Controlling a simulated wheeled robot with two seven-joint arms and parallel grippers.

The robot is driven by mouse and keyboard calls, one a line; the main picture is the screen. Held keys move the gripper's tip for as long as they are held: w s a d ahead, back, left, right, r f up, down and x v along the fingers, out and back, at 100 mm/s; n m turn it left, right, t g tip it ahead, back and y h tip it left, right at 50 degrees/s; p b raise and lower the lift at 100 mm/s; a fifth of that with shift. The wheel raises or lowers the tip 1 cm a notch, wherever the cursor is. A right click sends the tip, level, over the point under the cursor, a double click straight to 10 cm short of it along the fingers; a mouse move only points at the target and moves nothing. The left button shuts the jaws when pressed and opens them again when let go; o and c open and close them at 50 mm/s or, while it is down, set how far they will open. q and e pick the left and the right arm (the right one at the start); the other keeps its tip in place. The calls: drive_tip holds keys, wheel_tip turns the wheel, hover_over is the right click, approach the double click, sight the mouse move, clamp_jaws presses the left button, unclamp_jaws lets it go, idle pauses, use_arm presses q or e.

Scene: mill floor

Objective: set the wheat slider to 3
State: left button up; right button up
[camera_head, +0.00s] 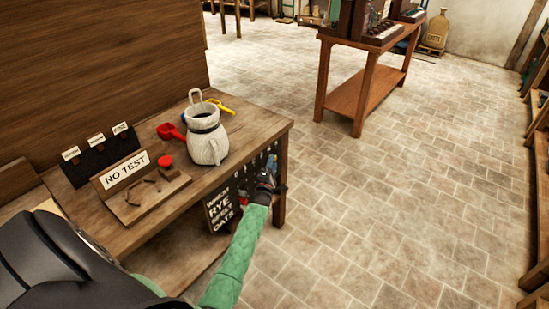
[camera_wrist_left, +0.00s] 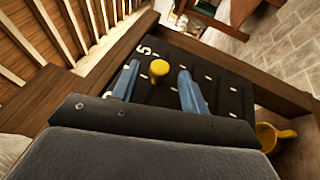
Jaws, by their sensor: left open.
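The slider panel (camera_head: 222,207) is a dark board on the front of the wooden table, with white words for wheat, rye, spelt and oats. My left gripper (camera_head: 270,172) is at the panel's right part, its arm hiding some of it. In the left wrist view, the gripper (camera_wrist_left: 158,72) is open, its two blue fingers on either side of a yellow knob (camera_wrist_left: 159,68), with gaps visible. A white 5 shows on the black panel (camera_wrist_left: 215,85) near the knob. Which row the knob belongs to cannot be told. My right gripper is out of view.
A yellow scoop (camera_wrist_left: 275,136) shows beside the panel in the wrist view. The tiled floor to the right is clear.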

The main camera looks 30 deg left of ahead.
use_arm(q)
drive_tip(key=shift+x, duration=1.6)
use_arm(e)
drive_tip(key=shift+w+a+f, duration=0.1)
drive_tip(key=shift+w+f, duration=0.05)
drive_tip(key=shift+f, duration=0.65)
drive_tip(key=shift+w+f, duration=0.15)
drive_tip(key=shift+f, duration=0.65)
use_arm(q)
clamp_jaws()
